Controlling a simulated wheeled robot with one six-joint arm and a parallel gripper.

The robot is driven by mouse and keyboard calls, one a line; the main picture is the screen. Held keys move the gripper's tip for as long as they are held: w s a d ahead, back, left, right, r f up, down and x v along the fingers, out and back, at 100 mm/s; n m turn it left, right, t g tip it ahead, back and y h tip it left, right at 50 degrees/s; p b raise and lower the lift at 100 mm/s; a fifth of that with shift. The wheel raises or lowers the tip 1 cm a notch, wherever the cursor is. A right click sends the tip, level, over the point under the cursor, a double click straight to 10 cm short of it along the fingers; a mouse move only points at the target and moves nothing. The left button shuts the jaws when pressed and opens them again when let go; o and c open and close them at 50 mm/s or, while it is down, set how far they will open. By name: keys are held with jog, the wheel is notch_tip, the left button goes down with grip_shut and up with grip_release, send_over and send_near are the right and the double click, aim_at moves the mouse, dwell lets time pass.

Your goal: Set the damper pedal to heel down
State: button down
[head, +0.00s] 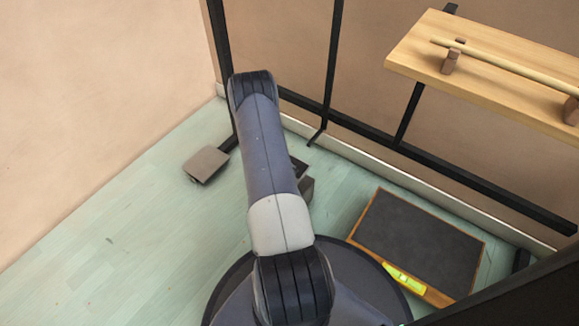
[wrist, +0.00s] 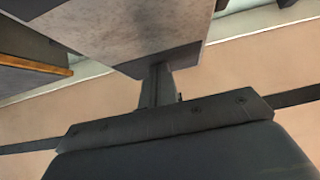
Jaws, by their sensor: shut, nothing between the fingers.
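A flat grey-brown pad (head: 206,164) sits low by the foot of a black post at left in the head view. A second, dark grey block (head: 306,188) shows partly behind my arm. I cannot tell for sure which one is the damper pedal or how it is tilted. In the wrist view a grey speckled slab (wrist: 140,28) with a darker end fills the top. My gripper (wrist: 158,70) is shut and empty, its fingertips at the slab's edge; I cannot tell whether they touch.
A dark panel with a wooden rim (head: 416,240) lies on the floor at right, with a yellow-green level (head: 404,278) at its near edge. A wooden shelf (head: 410,50) bearing a rod (head: 505,66) is above. Black frame bars (head: 331,70) line the wall. The floor at left is clear.

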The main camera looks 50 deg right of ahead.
jog(key=shift+d+f+y+p, duration=0.35)
jog(key=shift+y+p, duration=0.25)
jog(key=shift+y, duration=0.2)
jog(key=shift+d+f, duration=0.15)
jog(key=shift+f, duration=0.3)
jog(key=shift+r, duration=0.15)
jog(key=r+p, duration=0.2)
jog(key=r, duration=0.2)
jog(key=shift+d+r+p, duration=0.2)
jog(key=shift+d+p, duration=0.1)
jog(key=shift+p, duration=0.1)
jog(key=p+v, duration=0.3)
jog(key=v, duration=0.6)
jog(key=shift+r, duration=0.3)
jog(key=shift+w+d, duration=0.1)
jog(key=shift+w, duration=0.05)
